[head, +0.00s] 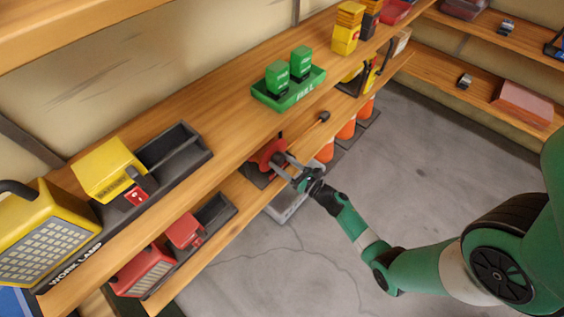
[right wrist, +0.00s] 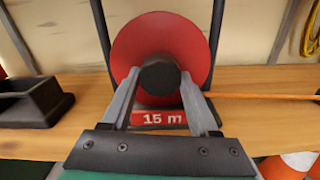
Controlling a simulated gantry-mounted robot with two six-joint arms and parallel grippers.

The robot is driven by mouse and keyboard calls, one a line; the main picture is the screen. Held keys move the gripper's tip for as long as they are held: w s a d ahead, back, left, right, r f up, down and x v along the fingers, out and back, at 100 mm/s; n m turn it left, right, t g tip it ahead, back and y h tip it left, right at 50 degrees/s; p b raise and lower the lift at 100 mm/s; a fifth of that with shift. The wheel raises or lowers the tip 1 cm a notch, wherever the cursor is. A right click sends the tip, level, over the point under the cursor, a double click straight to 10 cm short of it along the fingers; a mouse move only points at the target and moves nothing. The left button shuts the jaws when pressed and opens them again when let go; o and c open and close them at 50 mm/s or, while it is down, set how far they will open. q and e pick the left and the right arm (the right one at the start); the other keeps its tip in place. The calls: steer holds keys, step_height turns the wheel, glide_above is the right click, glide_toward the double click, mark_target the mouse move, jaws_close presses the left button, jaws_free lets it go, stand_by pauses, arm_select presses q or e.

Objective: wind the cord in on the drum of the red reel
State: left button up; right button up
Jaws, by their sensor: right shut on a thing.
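The red reel (head: 264,150) stands on the lower shelf in the head view, partly behind my gripper. The right wrist view shows its round red face (right wrist: 160,40) in a dark frame, with a "15 m" label (right wrist: 160,118) low on it. My right gripper (head: 281,161) is at the front of the reel. In the right wrist view its two fingers (right wrist: 160,88) are shut on a dark round knob (right wrist: 160,76) in front of the red face. An orange cord (right wrist: 265,96) stretches to the right from the reel's side. The drum's winding is hidden. My left gripper is not in view.
A dark empty tray (right wrist: 32,104) stands left of the reel. Orange cones (head: 346,130) are to the right below the shelf. A green tray (head: 288,97) with green boxes is on the shelf above.

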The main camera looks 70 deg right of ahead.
steer(key=m, duration=0.3)
steer(key=shift+a+m, duration=0.1)
steer(key=shift+m, duration=0.3)
steer(key=m+p, duration=0.1)
steer(key=m, duration=0.2)
steer(key=shift+r+m, duration=0.1)
steer(key=shift+m, duration=0.2)
steer(key=m+p, duration=0.1)
steer(key=m, duration=0.2)
steer(key=shift+m, duration=0.3)
steer(key=m, duration=0.3)
steer(key=shift+a+r+m+p, duration=0.1)
steer(key=shift+r+m+p, duration=0.05)
steer(key=shift+m+p, duration=0.2)
steer(key=m+p, duration=0.1)
steer(key=m, duration=0.2)
steer(key=shift+m, duration=0.35)
steer(key=m+p, duration=0.1)
steer(key=m, duration=0.2)
steer(key=shift+r+m, duration=0.15)
steer(key=shift+m, duration=0.15)
steer(key=m, duration=0.3)
steer(key=shift+p, duration=0.35)
steer(key=shift+m, duration=1.9)
steer(key=shift+p, duration=0.3)
